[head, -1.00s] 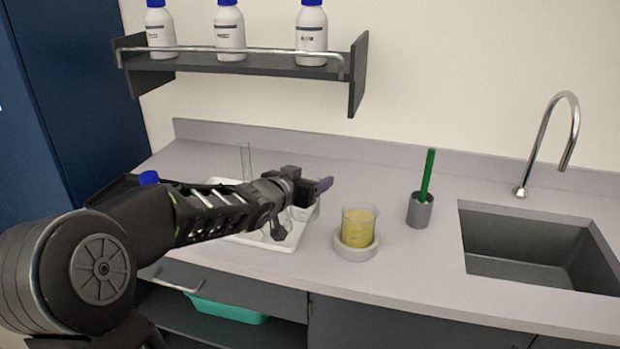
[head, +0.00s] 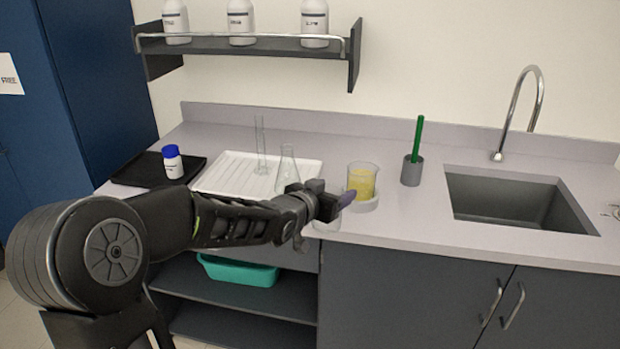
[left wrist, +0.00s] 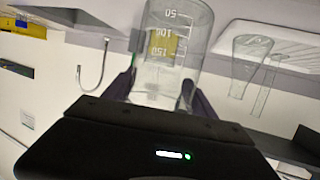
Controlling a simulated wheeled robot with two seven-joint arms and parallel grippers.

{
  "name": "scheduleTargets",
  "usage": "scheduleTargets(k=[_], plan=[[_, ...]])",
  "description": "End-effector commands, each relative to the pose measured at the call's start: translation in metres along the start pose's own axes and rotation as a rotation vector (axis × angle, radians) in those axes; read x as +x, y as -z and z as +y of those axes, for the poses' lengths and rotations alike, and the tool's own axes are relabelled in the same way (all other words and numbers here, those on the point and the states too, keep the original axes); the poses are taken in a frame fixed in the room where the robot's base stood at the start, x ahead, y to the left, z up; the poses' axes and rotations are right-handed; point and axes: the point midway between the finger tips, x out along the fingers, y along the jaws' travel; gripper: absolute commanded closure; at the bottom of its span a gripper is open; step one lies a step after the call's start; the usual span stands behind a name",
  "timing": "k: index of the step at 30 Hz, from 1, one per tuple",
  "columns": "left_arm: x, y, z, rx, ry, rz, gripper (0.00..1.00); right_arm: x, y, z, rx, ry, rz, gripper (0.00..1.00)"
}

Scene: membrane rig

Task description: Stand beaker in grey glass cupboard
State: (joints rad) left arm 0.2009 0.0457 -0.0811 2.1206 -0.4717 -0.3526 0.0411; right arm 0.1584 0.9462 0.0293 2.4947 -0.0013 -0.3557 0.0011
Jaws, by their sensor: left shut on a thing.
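My left gripper (head: 335,203) is shut on a clear, empty glass beaker (left wrist: 172,60), whose marks 50, 100 and 150 show in the left wrist view. I cannot tell which is the glass cupboard. My right gripper is not in view.
A white tray (head: 215,180) holds a flask (head: 287,172) and a cylinder (head: 261,150). A teal tub (head: 238,270) sits on the shelf. The sink (head: 510,205) lies right.

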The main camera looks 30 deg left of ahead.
Motion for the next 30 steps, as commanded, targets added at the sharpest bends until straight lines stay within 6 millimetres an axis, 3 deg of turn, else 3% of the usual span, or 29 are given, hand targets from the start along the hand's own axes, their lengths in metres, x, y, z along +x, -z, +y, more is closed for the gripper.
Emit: scheduleTargets(k=[5,12,16,21,30], plan=[[0.017,-0.036,0.045,0.005,-0.026,-0.008,0.84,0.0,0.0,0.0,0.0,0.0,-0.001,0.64],[0.027,-0.122,0.108,0.004,-0.014,-0.015,0.84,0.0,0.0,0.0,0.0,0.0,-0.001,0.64],[0.023,-0.159,0.133,0.005,-0.013,-0.011,0.84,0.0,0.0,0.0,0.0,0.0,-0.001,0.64],[0.019,-0.174,0.144,0.006,-0.014,-0.002,0.84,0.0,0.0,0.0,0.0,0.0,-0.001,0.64],[0.019,-0.173,0.144,0.005,-0.014,0.0,0.84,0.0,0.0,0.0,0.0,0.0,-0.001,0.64]])
